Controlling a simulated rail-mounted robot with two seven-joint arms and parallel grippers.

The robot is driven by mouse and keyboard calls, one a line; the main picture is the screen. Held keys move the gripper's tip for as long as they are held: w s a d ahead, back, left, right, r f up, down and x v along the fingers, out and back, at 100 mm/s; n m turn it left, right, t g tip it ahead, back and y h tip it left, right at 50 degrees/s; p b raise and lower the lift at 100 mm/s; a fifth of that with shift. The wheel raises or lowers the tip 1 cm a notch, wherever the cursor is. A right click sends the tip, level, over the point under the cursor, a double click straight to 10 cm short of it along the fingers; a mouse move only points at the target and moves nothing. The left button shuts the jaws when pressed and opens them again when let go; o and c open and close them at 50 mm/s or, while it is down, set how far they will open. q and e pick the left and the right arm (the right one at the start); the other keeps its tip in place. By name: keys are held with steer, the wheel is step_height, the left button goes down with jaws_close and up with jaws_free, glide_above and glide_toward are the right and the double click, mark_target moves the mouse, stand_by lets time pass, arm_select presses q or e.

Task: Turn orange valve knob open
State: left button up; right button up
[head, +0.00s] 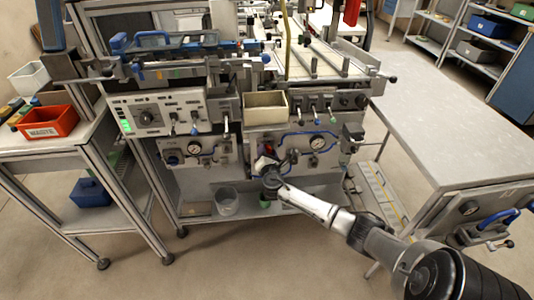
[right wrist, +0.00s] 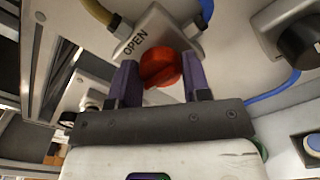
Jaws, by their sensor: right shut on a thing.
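The orange valve knob (right wrist: 161,69) sits in the right wrist view on a light grey plate marked OPEN (right wrist: 136,43). My right gripper (right wrist: 162,82) has one dark finger on each side of the knob and is shut on it. In the head view my right gripper (head: 271,174) is at the lower front panel of the bench, below the cream bin, and it mostly hides the knob there. The knob's exact turn angle is hard to tell. My left gripper is not in view.
A pressure gauge (head: 317,143) with blue piping is right of my gripper. A clear cup (head: 226,201) stands on the shelf below. A cream bin (head: 265,107) sits above.

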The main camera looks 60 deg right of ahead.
steer(key=m+b, duration=0.2)
steer(key=m, duration=0.3)
steer(key=m+b, duration=0.2)
steer(key=m, duration=0.4)
steer(key=m+b, duration=0.2)
steer(key=m, duration=0.4)
steer(key=shift+f, duration=0.25)
steer(key=shift+m, duration=0.3)
steer(key=o, duration=0.9)
steer(key=shift+s, duration=0.1)
